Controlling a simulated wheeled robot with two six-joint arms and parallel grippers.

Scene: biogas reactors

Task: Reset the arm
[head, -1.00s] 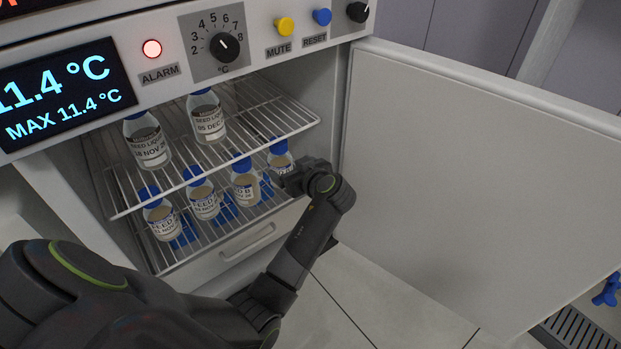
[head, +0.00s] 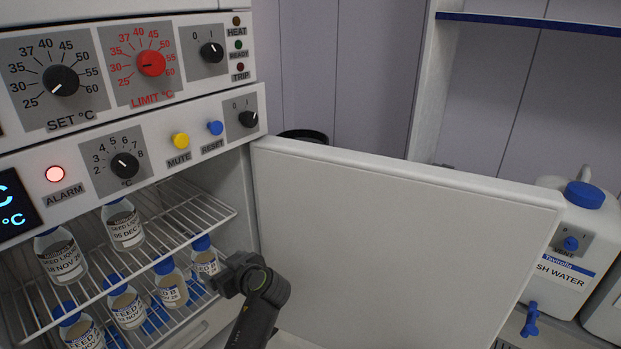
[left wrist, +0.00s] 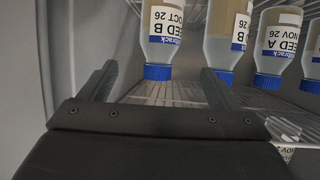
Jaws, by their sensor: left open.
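My left gripper (head: 222,280) is open and empty at the front right of the open fridge's lower shelf. It is close to the rightmost blue-capped bottle (head: 206,262). In the left wrist view my open left gripper (left wrist: 160,88) points at a row of feed bottles, which appear cap-down there. The bottle labelled B, OCT 26 (left wrist: 163,35) shows beyond and between the fingers, not gripped. Another B bottle (left wrist: 225,40) is beside the right finger in that picture. The blue RESET button (head: 215,128) is on the panel above. My right gripper is not in view.
The red ALARM light (head: 55,174) is lit. Two seed liquid bottles (head: 123,225) stand on the upper wire shelf. The open white fridge door (head: 400,240) stands right of my arm. A white water container (head: 570,240) is at the far right.

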